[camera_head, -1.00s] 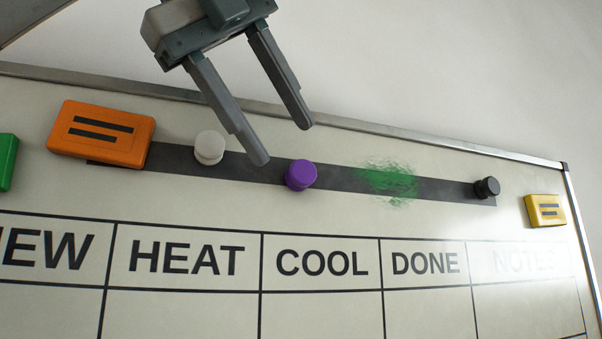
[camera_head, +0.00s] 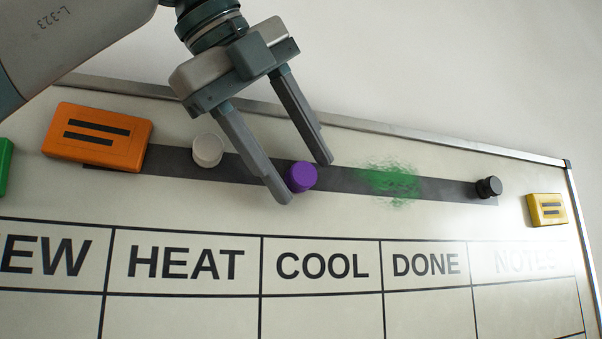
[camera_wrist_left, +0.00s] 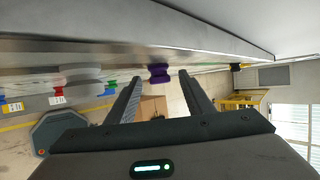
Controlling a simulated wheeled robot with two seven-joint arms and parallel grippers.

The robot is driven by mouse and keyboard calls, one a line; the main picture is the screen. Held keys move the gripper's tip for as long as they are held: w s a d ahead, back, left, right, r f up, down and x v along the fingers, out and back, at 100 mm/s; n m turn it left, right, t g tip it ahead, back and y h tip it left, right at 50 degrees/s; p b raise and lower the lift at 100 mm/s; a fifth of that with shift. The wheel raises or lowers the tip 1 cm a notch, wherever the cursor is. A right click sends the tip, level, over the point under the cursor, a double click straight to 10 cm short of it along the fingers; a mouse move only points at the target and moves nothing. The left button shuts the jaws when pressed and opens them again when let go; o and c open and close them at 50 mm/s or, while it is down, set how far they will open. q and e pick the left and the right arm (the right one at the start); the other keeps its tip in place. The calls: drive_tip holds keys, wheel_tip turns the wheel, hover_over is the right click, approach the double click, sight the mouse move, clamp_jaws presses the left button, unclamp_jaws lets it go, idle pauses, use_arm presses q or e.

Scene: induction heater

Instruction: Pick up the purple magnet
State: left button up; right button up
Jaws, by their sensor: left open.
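The purple magnet (camera_head: 302,177) sits on the dark strip across the top of the whiteboard, above the word COOL. My left gripper (camera_head: 307,180) is open, with one fingertip at the magnet's lower left and the other at its upper right. In the left wrist view the purple magnet (camera_wrist_left: 159,73) shows ahead of the two open fingers (camera_wrist_left: 160,80), between their tips in the picture. I cannot tell whether a finger touches it. My right gripper is in neither view.
On the whiteboard (camera_head: 200,212), a white magnet (camera_head: 207,150) and an orange eraser-like block (camera_head: 98,137) lie left of the purple magnet. A green smudge (camera_head: 392,182), a black magnet (camera_head: 489,187) and a yellow block (camera_head: 547,209) lie to its right. A metal frame (camera_head: 440,143) edges the board.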

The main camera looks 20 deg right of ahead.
use_arm(q)
drive_tip(key=c, duration=1.1)
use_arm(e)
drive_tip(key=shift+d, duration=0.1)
use_arm(q)
drive_tip(key=shift+r, duration=0.15)
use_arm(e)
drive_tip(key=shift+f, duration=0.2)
